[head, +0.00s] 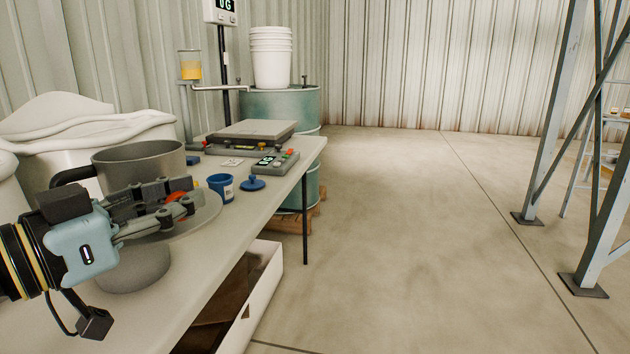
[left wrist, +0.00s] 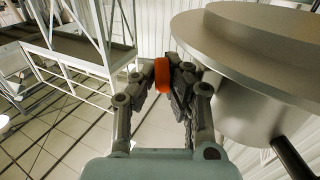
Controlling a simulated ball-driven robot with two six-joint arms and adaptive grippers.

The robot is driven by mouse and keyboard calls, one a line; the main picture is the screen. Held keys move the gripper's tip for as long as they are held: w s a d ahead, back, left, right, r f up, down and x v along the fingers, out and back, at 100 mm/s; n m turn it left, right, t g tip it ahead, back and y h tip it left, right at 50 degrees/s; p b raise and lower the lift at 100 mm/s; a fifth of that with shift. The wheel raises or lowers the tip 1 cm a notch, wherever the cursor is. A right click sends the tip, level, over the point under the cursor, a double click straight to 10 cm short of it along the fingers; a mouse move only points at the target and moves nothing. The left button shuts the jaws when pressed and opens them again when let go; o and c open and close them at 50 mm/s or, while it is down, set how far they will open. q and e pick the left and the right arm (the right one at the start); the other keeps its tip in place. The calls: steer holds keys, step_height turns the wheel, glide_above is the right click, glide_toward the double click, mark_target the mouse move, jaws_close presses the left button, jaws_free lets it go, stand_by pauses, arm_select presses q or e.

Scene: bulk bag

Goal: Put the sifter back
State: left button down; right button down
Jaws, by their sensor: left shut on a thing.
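The sifter (head: 152,163) is a grey metal drum with a black side handle, a wide flat flange and a rounded lower part. It stands upright at the near left of the head view, at the table. I cannot tell whether it touches the tabletop. It also fills the right of the left wrist view (left wrist: 243,112). My left gripper (head: 178,200) is in front of the drum, above the flange. It is shut on an orange piece (left wrist: 162,76). Whether that piece joins the sifter is hidden by the fingers. My right gripper is not in view.
A blue cup (head: 221,187), a blue knobbed lid (head: 252,184) and a scale (head: 252,132) stand farther along the table (head: 205,285). A white bulk bag (head: 70,120) is behind the sifter. A green drum (head: 300,105) bears white buckets.

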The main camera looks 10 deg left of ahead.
mark_target(195, 214)
arm_select(q)
steer(key=shift+f, duration=0.1)
steer(key=w+a+f, duration=0.1)
steer(key=w+a+f+n+y, duration=0.1)
steer(key=f, duration=0.1)
steer(key=w+f+t+y, duration=0.1)
steer(key=shift+a+f+n, duration=0.2)
steer(key=shift+a+n, duration=0.1)
steer(key=shift+a, duration=0.1)
steer(key=w+y, duration=0.1)
steer(key=w+a+n+y, duration=0.1)
steer(key=w, duration=0.1)
steer(key=w+a+n+y, duration=0.1)
steer(key=w, duration=0.1)
steer(key=shift+w+a+f+t, duration=0.15)
steer(key=shift+f+t, duration=0.25)
steer(key=w+r+y, duration=0.1)
steer(key=w, duration=0.1)
steer(key=w+r+n+y, duration=0.1)
steer(key=w, duration=0.1)
steer(key=w+r, duration=0.1)
steer(key=w, duration=0.1)
steer(key=shift+w+a+n+t+y, duration=0.2)
steer(key=shift+n+t+y, duration=0.1)
steer(key=shift+n+y, duration=0.1)
steer(key=w+d+r, duration=0.1)
steer(key=w+r, duration=0.2)
steer(key=r, duration=0.2)
steer(key=shift+d, duration=0.3)
